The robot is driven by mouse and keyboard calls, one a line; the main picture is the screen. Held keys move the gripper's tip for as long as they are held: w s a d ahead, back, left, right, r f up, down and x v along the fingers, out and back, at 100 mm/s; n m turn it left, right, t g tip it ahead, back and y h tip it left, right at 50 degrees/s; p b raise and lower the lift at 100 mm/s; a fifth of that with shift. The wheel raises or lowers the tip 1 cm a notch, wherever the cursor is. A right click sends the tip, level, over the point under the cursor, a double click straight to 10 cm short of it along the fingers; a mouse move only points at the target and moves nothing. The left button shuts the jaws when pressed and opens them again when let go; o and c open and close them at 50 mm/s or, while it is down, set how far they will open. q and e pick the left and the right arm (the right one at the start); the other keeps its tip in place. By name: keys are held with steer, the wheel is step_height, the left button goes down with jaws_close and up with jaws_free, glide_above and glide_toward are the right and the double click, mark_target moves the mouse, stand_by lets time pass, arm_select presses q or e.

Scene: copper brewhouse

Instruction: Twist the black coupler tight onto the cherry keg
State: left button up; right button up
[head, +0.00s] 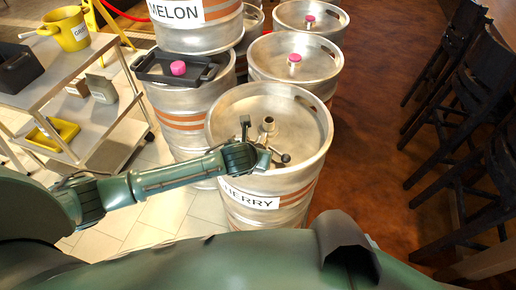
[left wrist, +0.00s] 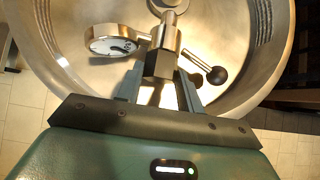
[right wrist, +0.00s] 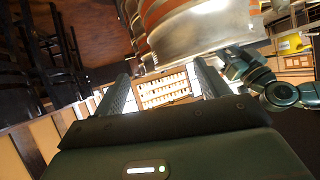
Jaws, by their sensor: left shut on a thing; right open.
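The cherry keg (head: 312,150) stands upright in the middle of the head view, its label partly covered by my left arm. The coupler (left wrist: 166,32) is at the middle of its top, with a metal stem, a round gauge, a dark grip block and a lever with a black ball. It also shows in the head view (head: 268,125). My left gripper (left wrist: 160,90) is shut on the coupler's dark block. How far the coupler is seated is hidden. My right gripper (right wrist: 163,88) is open and empty, away from the coupler.
Pink-capped kegs (head: 296,75) stand behind. A cart (head: 95,130) is at left, dark stools (head: 450,130) at right. The brown floor between is clear.

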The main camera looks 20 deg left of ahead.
mark_target(256, 142)
arm_select(q)
steer(key=shift+r+p, duration=0.45)
steer(key=shift+r, duration=0.4)
steer(key=shift+r+p, duration=0.75)
steer(key=shift+p, duration=0.15)
steer(key=shift+r+p, duration=0.3)
steer(key=shift+p, duration=0.1)
step_height(256, 142, up, 3)
steer(key=p, duration=0.3)
steer(key=shift+f+p, duration=0.1)
steer(key=shift+p, duration=0.25)
arm_select(e)
steer(key=shift+s+d+r+g+h, duration=0.25)
steer(key=shift+d+r+h, duration=0.1)
steer(key=shift+d+r, duration=0.25)
steer(key=shift+s+d+r+g+h, duration=0.1)
steer(key=shift+d+r+g+h, duration=0.2)
steer(key=shift+d+r, duration=0.3)
